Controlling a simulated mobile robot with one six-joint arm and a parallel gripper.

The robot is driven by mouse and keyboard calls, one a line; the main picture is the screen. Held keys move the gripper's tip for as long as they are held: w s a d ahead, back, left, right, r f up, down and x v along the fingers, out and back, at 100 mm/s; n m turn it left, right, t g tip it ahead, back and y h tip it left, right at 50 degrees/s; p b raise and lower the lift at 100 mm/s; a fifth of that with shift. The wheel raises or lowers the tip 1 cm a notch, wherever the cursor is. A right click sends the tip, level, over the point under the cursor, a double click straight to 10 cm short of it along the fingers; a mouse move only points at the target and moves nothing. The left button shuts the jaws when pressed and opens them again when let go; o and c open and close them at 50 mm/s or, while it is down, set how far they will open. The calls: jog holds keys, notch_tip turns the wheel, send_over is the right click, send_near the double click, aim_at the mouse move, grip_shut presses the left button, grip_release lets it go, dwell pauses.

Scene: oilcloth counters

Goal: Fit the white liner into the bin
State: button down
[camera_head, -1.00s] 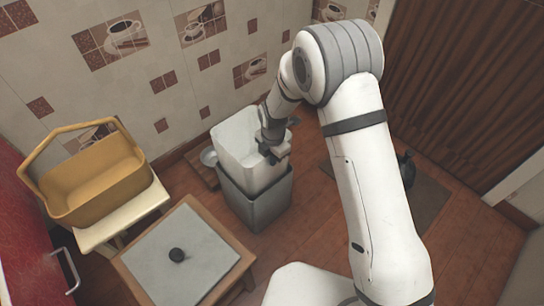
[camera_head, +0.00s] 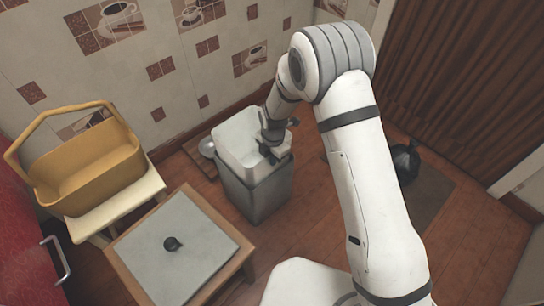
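The white liner (camera_head: 233,138) sits down inside the grey bin (camera_head: 251,196), with its upper part and rim standing above the bin's edge. The bin stands upright on the wooden floor near the tiled wall. My gripper (camera_head: 272,152) is at the right side of the liner's rim, pointing down. Its fingers are small and partly hidden by the wrist and the liner wall, so I cannot tell whether they are closed on the rim.
A yellow basket (camera_head: 85,170) rests on a cream stool (camera_head: 118,208). A black bag (camera_head: 405,162) sits by a dark mat at right.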

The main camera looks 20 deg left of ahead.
aim_at(272, 169)
jog(key=shift+f+b, duration=1.8)
jog(key=shift+f, duration=1.4)
jog(key=shift+s+d+f+b, duration=0.1)
jog(key=shift+f+b, duration=0.1)
jog(key=shift+b, duration=0.1)
jog(key=c, duration=1.6)
grip_release()
jog(key=shift+s+d+f, duration=0.1)
jog(key=shift+f, duration=0.05)
jog(key=r+p, duration=0.1)
jog(key=r, duration=0.3)
jog(key=r+p, duration=0.2)
jog(key=r, duration=0.3)
jog(key=shift+w+a+r, duration=0.1)
jog(key=shift+w+a, duration=0.1)
